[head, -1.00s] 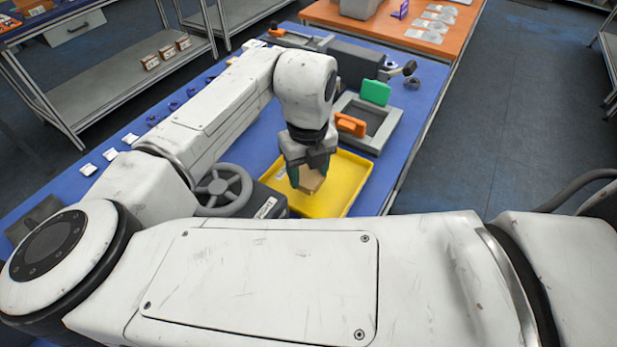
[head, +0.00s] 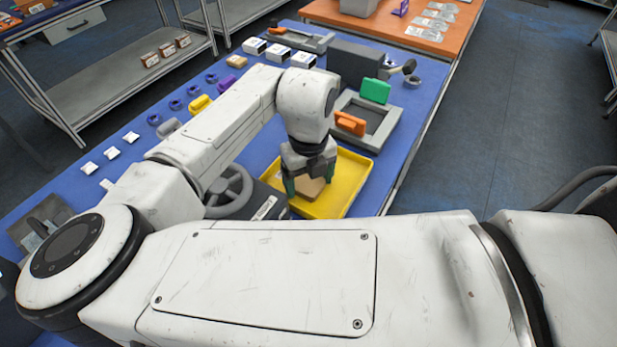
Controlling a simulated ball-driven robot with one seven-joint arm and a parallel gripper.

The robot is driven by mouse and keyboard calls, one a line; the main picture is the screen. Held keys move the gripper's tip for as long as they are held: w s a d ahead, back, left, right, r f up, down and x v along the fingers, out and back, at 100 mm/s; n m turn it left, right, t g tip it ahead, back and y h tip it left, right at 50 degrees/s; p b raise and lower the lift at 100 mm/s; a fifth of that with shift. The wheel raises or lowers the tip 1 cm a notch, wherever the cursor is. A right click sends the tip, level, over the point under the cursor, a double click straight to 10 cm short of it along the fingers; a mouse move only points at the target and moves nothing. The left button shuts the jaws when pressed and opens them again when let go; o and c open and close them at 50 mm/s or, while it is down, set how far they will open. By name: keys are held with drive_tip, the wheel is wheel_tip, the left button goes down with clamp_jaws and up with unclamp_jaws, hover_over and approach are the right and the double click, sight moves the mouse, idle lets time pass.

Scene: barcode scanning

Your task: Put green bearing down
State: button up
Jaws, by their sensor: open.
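My gripper (head: 309,182) is over the yellow tray (head: 354,172), pointing down, with its fingers apart. A tan box (head: 308,190) sits in the tray below and between the fingers; I cannot tell whether they touch it. I cannot make out a green bearing. The plainly green thing is a green block (head: 375,90) on the grey frame (head: 385,122), well behind the gripper. Dark green shows on the fingers themselves. My arm and gripper hide part of the tray and table.
An orange block (head: 350,124) is on the frame behind the tray. A dark handwheel (head: 230,192) is left of the tray. Blue rings (head: 193,91), white packets (head: 112,153) and white boxes (head: 254,46) line the blue table's far-left side. The floor at right is clear.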

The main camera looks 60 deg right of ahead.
sight(308, 184)
wheel_tip(308, 184, up, 12)
drive_tip(key=shift+r+b, duration=0.15)
drive_tip(key=shift+b, duration=0.25)
idle(0.7)
